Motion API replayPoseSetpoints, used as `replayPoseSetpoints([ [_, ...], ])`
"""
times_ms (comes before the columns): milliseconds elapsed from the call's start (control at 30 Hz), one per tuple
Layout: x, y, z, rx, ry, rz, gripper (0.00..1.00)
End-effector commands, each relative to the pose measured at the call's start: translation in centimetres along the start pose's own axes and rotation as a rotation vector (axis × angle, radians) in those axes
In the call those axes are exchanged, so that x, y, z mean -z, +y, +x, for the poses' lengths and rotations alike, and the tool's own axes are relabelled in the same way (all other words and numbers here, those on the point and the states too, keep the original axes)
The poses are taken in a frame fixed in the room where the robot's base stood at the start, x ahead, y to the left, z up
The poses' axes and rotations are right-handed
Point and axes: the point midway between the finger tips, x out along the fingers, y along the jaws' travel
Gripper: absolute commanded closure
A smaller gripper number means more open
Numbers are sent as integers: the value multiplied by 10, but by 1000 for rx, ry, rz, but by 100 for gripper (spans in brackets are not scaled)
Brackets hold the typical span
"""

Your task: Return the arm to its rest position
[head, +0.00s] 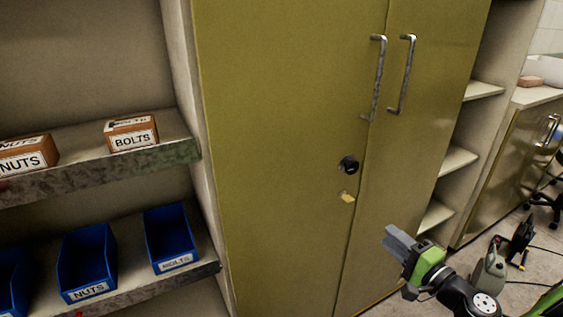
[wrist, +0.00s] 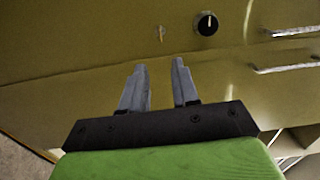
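My gripper (head: 398,243) is at the lower right of the head view, in front of the yellow-green cabinet (head: 285,130). In the wrist view my gripper (wrist: 158,82) points at the cabinet front (wrist: 80,95), with its two grey fingers apart and nothing between them. The cabinet doors are closed. A black round knob (head: 348,164) sits on the left door, with a small yellow key or tag (head: 347,197) below it. The knob (wrist: 206,23) and the yellow piece (wrist: 161,34) also show beyond the fingertips in the wrist view.
Left shelves hold a NUTS box (head: 27,155), a BOLTS box (head: 131,134) and blue bins (head: 86,262). Two door handles (head: 378,78) stick out from the cabinet. Open shelves (head: 458,160), a counter (head: 538,96) and a grey jug (head: 488,275) are at the right.

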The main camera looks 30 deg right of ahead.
Motion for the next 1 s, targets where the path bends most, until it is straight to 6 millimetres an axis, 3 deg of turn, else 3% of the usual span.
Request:
replayPoseSetpoints([
  [133,-5,0,4,-14,-19,-10,70],
  [200,-24,0,19,-64,-88,-49,70],
  [267,-53,2,36,-144,-191,-112,70],
  [333,-101,6,56,-271,-351,-223,70],
  [467,-184,14,64,-507,-620,-470,70],
  [600,-251,8,40,-719,-819,-781,70],
  [700,-280,-6,13,-818,-880,-987,70],
  [833,-299,-26,-21,-874,-887,-1169,70],
  [1000,-308,-45,-60,-879,-858,-1304,70],
])
